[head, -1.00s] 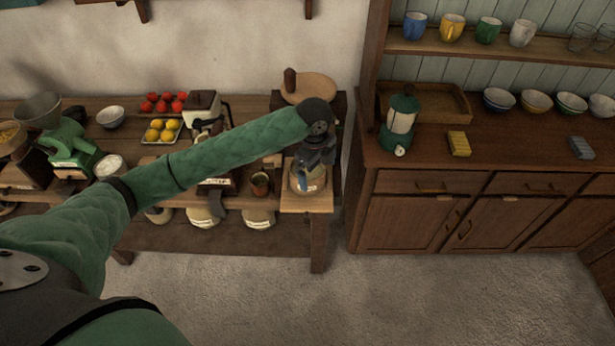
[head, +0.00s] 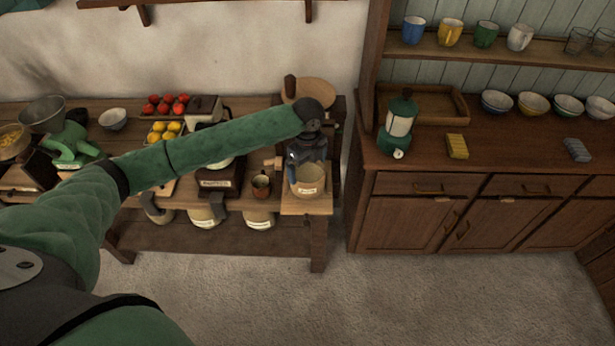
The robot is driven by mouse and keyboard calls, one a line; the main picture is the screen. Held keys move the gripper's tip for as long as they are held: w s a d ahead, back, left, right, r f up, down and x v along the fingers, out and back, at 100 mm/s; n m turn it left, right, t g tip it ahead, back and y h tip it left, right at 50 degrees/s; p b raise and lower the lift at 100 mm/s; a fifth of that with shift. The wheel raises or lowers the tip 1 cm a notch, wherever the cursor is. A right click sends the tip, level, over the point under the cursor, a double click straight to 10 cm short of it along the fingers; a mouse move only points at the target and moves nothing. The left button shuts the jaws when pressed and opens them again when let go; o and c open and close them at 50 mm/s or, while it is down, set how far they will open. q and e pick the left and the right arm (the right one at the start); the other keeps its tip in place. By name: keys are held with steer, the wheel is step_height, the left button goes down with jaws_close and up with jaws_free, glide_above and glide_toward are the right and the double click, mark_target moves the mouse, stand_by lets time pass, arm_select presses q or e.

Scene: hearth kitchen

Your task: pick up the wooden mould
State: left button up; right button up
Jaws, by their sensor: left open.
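My left gripper (head: 305,158) is open and points down at the right end of the wooden workbench. It is just above and behind a pale labelled crock (head: 308,182). I cannot tell whether it touches anything. A small light-wood piece (head: 270,163) shows just left of the gripper. It may be the wooden mould, but it is too small and too covered to be sure. My left wrist and forearm hide part of the bench behind it. My right gripper is not in view.
A round wooden disc (head: 316,92) with an upright knob stands behind my wrist. A small brown cup (head: 261,184) and a dark grinder (head: 215,178) stand left of the crock. A dresser (head: 430,215) stands to the right across a narrow gap. The floor in front is clear.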

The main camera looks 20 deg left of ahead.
mark_target(307, 174)
arm_select(q)
steer(key=shift+f+p, duration=0.25)
steer(key=shift+p, duration=0.15)
step_height(307, 174, down, 2)
steer(key=shift+s+p, duration=0.15)
steer(key=shift+p, duration=0.4)
steer(key=shift+f, duration=0.6)
steer(key=shift+c, duration=0.2)
steer(key=c, duration=1)
steer(key=shift+o, duration=0.2)
